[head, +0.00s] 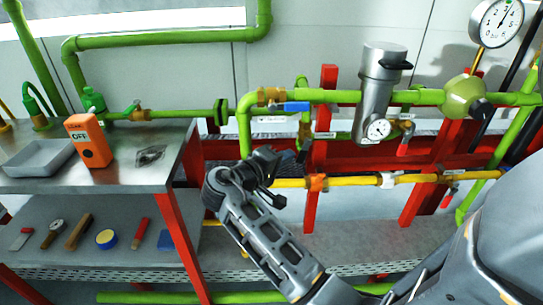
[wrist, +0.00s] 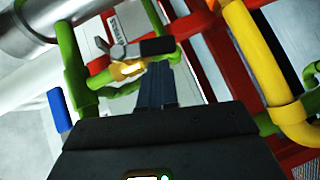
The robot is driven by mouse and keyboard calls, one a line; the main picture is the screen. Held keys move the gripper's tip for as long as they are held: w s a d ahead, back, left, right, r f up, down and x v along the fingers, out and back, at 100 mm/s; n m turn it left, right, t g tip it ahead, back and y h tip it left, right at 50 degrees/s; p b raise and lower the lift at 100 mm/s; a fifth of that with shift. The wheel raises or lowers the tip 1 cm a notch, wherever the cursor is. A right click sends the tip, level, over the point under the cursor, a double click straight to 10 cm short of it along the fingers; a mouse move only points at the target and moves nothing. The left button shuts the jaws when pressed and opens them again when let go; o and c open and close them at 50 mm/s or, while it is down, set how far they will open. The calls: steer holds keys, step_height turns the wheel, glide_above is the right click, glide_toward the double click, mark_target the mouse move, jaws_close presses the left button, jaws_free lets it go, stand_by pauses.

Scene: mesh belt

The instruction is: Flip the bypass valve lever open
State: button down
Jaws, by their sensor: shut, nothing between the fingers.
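The bypass valve (wrist: 128,69) has a brass body on a thin green pipe in the wrist view. Its metal lever ends in a black grip (wrist: 158,46), which points right across the pipe, below a "BYPASS" label (wrist: 124,23). My gripper (wrist: 156,70) is shut and empty, its fingers together just below the black grip in the picture. I cannot tell whether they touch it. In the head view my gripper (head: 290,160) is at the small vertical pipe below the blue-handled valve. The bypass lever is mostly hidden there by my gripper.
A blue lever (head: 296,106) sits on the green pipe above; it also shows in the wrist view (wrist: 60,110). A yellow pipe (head: 345,182) and red frame posts (head: 322,150) stand close by. A metal bench (head: 150,177) is at left.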

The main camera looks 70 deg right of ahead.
steer(key=shift+s+d+f, duration=0.1)
steer(key=shift+s, duration=0.25)
steer(key=shift+s+d+f+n+h+p, duration=0.3)
steer(key=shift+s+f+h+p, duration=0.1)
steer(key=shift+s+f+p, duration=0.2)
steer(key=shift+f, duration=0.1)
steer(key=shift+w, duration=0.15)
